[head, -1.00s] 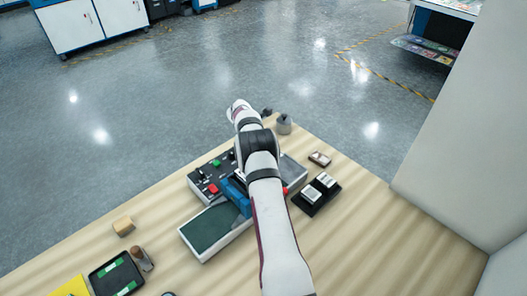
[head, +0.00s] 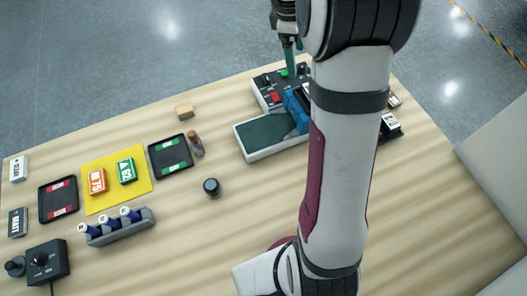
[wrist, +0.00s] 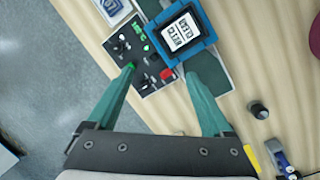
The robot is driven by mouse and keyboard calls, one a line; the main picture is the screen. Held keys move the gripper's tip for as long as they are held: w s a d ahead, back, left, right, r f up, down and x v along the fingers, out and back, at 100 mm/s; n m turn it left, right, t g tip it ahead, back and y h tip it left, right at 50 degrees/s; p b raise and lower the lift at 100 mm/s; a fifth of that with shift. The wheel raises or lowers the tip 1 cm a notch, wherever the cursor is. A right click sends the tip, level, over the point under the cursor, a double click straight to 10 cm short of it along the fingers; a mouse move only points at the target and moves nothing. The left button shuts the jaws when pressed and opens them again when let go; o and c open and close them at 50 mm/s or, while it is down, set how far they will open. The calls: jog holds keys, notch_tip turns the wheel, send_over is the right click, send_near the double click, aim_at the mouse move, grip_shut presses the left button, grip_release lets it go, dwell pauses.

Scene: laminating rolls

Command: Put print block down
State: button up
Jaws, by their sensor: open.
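My gripper (head: 290,72) is above the dark control panel of the laminating machine in the head view. In the wrist view my gripper (wrist: 160,74) has its teal fingers wide apart with nothing between them. A white block with dark print (wrist: 181,31) sits in the blue frame (wrist: 206,42) across the machine, just beyond the fingertips. I cannot tell for sure that this is the print block. In the head view the arm hides much of the blue frame (head: 296,108). An orange block (head: 97,181) and a green block (head: 125,171) lie on a yellow mat (head: 105,206).
The control panel (wrist: 118,62) has black knobs and a red button (wrist: 165,74). The green bed (head: 268,133) is bare. A dark round knob (head: 211,187), a black tray (head: 157,171) and a rack with blue rolls (head: 120,236) stand to the left. The front middle tabletop is clear.

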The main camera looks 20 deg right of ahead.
jog(key=s+a+r+m+y, duration=0.1)
jog(key=s+a+r+m, duration=0.1)
jog(key=s+a+m, duration=0.35)
jog(key=s+a+r+m+y, duration=0.1)
jog(key=s+a+r+m, duration=0.15)
jog(key=s+a, duration=0.65)
jog(key=s+a+f+m+y, duration=0.1)
jog(key=s+a+f+m, duration=0.1)
jog(key=s, duration=0.4)
jog(key=s+a+f+m+y, duration=0.1)
jog(key=s+a+f+m, duration=0.1)
jog(key=s+a+m, duration=0.2)
jog(key=s+m, duration=0.1)
jog(key=s, duration=0.2)
jog(key=shift+s+a+f+m+g, duration=0.15)
jog(key=shift+s+a+m+g, duration=0.05)
jog(key=shift+a+m+g, duration=0.1)
jog(key=shift+c, duration=0.2)
